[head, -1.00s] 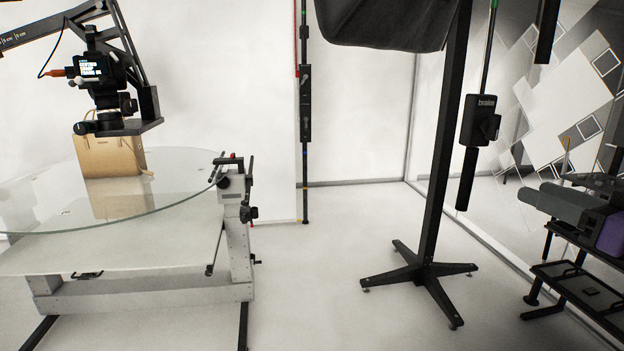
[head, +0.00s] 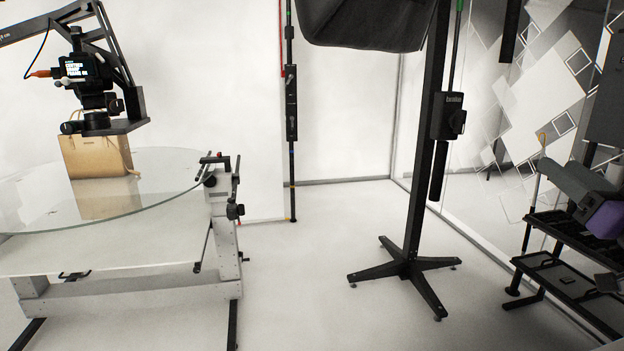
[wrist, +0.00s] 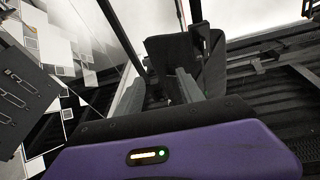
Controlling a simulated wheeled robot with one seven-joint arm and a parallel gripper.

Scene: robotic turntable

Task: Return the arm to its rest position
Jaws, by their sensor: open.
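My gripper (wrist: 161,80) shows in the wrist view as a purple body with a small lit indicator and two grey fingers standing apart. Nothing is held between the fingers. Beyond them are dark shapes and black rack-like surfaces, too dim to tell apart. In the head view, a purple and grey part that appears to be my arm (head: 606,219) shows at the right edge, above a black shelf rack; its fingertips cannot be made out there.
A glass turntable (head: 165,170) carries a tan bag (head: 97,156) under a camera rig (head: 90,85) at left. A black stand (head: 413,190) on a splayed foot is mid-right. The black rack (head: 565,280) is at lower right. Floor between turntable and stand is clear.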

